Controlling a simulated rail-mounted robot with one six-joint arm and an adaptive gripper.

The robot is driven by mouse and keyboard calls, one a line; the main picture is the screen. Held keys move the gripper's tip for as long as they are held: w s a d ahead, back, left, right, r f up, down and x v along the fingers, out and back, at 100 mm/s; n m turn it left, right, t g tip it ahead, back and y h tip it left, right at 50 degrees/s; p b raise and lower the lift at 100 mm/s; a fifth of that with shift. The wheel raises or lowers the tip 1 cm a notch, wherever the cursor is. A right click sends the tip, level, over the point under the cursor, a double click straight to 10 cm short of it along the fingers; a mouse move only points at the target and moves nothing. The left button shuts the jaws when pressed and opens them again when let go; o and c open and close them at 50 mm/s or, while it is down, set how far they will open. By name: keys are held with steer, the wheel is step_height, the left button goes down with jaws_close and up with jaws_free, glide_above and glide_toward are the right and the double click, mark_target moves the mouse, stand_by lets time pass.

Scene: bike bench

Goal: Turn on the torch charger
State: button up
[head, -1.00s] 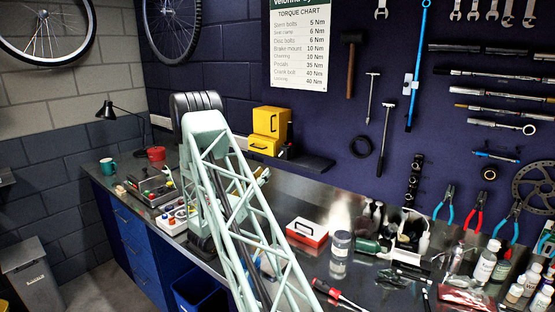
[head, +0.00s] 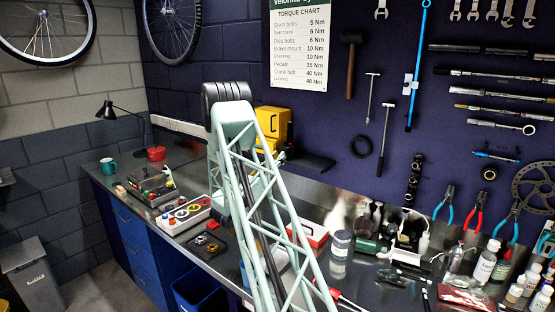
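I cannot tell for sure which device is the torch charger. A dark unit with coloured parts on top (head: 153,187) stands on the left part of the bench. A dark flat tray or unit with orange parts (head: 206,243) lies nearer, just left of my arm. Whether any of them is switched on is too small to see. My pale green lattice arm crosses the middle of the view. My gripper is hidden behind it.
A yellow case (head: 273,123) stands at the back wall. A red and white box (head: 315,234) and a clear jar (head: 339,243) stand right of my arm. Several bottles and tools crowd the right side. A black lamp (head: 107,110), green mug (head: 108,165) and red pot (head: 156,154) are far left.

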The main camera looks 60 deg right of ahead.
steer(key=shift+d+r, duration=0.1)
steer(key=shift+d, duration=0.1)
steer(key=shift+c, duration=0.5)
jaws_close()
